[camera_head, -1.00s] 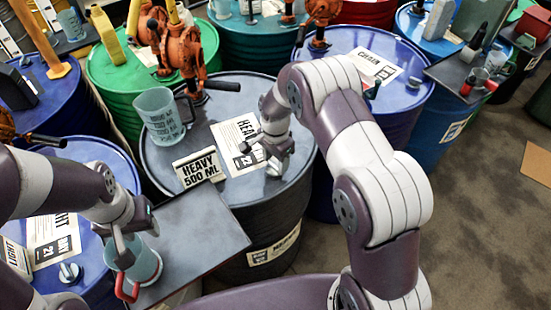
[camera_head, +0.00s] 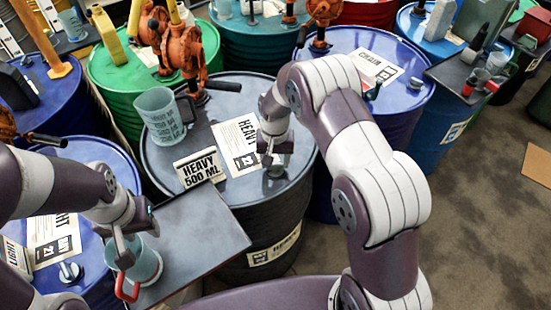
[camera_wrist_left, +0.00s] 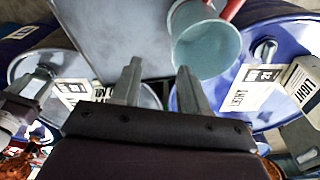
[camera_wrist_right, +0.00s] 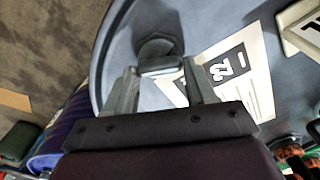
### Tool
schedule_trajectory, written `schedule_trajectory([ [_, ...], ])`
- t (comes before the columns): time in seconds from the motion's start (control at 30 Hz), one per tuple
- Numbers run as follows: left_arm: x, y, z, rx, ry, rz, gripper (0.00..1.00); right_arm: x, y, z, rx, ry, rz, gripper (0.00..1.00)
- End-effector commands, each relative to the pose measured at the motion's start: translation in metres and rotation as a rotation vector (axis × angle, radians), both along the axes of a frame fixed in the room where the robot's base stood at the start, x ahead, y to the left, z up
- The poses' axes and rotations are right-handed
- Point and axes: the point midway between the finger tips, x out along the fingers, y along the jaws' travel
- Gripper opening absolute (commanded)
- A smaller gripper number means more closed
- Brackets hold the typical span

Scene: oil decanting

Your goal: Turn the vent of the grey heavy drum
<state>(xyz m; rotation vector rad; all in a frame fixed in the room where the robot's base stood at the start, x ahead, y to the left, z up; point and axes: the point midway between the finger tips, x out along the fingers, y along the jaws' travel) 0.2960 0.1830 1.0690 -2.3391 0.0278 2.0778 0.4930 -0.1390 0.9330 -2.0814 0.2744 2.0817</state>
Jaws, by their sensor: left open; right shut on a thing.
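The grey heavy drum (camera_head: 218,108) stands in the middle of the head view with a "HEAVY" label on its lid. Its vent (camera_head: 276,171) is a small grey fitting near the lid's right front edge. My right gripper (camera_head: 275,153) is over it, pointing down and shut on the vent. In the right wrist view the vent (camera_wrist_right: 156,55) shows at the fingertips (camera_wrist_right: 160,72), with a bar between them. My left gripper (camera_head: 123,245) is open by a blue-green jug with a red handle (camera_head: 146,265). The jug also shows beyond its fingertips in the left wrist view (camera_wrist_left: 206,48).
A clear measuring jug (camera_head: 160,115) and a "HEAVY 500 ML" sign (camera_head: 198,170) stand on the grey drum. A dark tray (camera_head: 200,232) lies in front. An orange pump (camera_head: 178,48) is behind. Blue drums (camera_head: 350,40) flank the grey one.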

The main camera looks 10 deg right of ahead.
Motion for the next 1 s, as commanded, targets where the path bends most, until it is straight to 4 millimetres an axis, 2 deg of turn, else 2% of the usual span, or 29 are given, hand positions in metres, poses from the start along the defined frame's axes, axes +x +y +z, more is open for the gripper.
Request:
schedule_trajectory([
  [0.6,0.0001,0.0000,-0.0005,0.000,0.000,0.000,0.44,-0.0002,0.0024,-0.0003,0.000,0.000,0.543,0.25],
  [1.0,0.0001,0.0000,-0.0006,0.000,0.000,0.000,0.44,-0.0005,0.0031,-0.0003,0.000,0.000,0.732,0.25],
])
